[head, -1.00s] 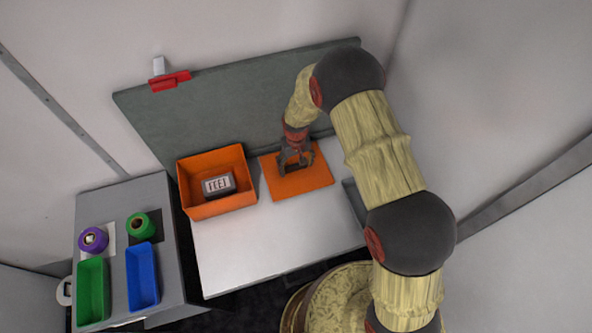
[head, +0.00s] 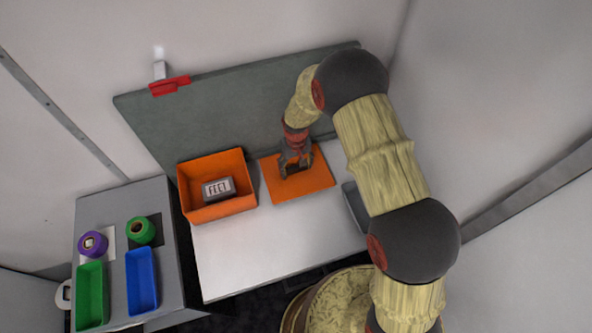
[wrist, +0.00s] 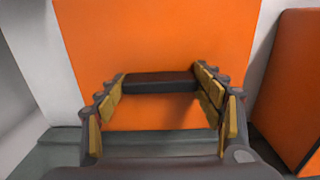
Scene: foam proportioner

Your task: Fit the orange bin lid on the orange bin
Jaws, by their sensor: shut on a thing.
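The orange bin lid (head: 312,183) is a flat square plate lying on the white table, just right of the orange bin. The lid has a dark bar handle (wrist: 158,82), seen in the wrist view. My gripper (head: 292,172) points down over the lid and is shut on this handle, a yellow-padded finger at each end. The orange bin (head: 222,208) stands open on the table and holds a grey block with a marked white face (head: 218,188). The bin's orange side also shows at the right of the wrist view (wrist: 290,85).
A dark green-grey panel (head: 220,115) stands behind the table, with a red clip (head: 170,86) on its top edge. A grey side unit at left carries a green tray (head: 91,295), a blue tray (head: 141,280) and two rolls. The table front (head: 260,250) is clear.

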